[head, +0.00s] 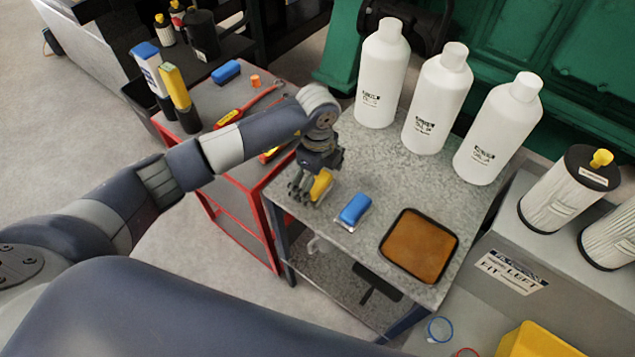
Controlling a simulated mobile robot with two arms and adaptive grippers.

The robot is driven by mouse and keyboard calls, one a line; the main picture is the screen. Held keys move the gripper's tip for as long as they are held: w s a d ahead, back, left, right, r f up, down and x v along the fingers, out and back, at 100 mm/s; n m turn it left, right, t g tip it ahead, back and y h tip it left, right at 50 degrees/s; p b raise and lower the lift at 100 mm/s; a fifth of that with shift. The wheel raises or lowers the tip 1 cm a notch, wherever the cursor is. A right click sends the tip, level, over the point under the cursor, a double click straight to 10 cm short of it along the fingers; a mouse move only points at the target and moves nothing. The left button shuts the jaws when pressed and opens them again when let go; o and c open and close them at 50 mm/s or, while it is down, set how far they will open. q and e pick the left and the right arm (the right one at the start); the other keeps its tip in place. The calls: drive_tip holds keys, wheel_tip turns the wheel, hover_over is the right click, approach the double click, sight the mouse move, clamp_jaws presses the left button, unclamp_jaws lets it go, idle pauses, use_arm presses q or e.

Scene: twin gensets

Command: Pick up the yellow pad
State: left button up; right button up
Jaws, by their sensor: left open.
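The yellow pad (321,185) is at the left part of the grey speckled table (390,165), partly hidden by my left gripper. My left gripper (308,192) points down at the pad, with its open fingers at the pad's left side and over it. I cannot tell whether the fingers touch the pad. A blue pad (354,208) lies to the right of the yellow one. My right gripper is not in view.
A black-rimmed tray with a brown inside (419,246) lies right of the blue pad. Three white bottles (382,75) stand along the table's back. A red cart (235,193) with tools and bottles stands left. White filters (568,190) stand at the right.

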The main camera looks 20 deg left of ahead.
use_arm(q)
drive_tip(key=shift+f, duration=0.3)
drive_tip(key=c, duration=1.2)
drive_tip(key=shift+s, duration=0.15)
drive_tip(key=shift+c, duration=0.4)
drive_tip(key=shift+r+b, duration=0.3)
drive_tip(key=shift+r, duration=0.05)
drive_tip(key=r, duration=0.1)
drive_tip(key=r+b, duration=0.1)
drive_tip(key=shift+w+r, duration=0.2)
drive_tip(key=shift+r, duration=0.1)
drive_tip(key=s+d+r+b, duration=0.1)
drive_tip(key=s+d, duration=0.2)
drive_tip(key=s, duration=0.4)
drive_tip(key=s+d+b, duration=0.1)
drive_tip(key=s+d, duration=0.3)
drive_tip(key=s, duration=0.3)
drive_tip(key=shift+s+d+r+b, duration=0.2)
drive_tip(key=shift+d+r+b, duration=0.05)
drive_tip(key=shift+r+b, duration=0.15)
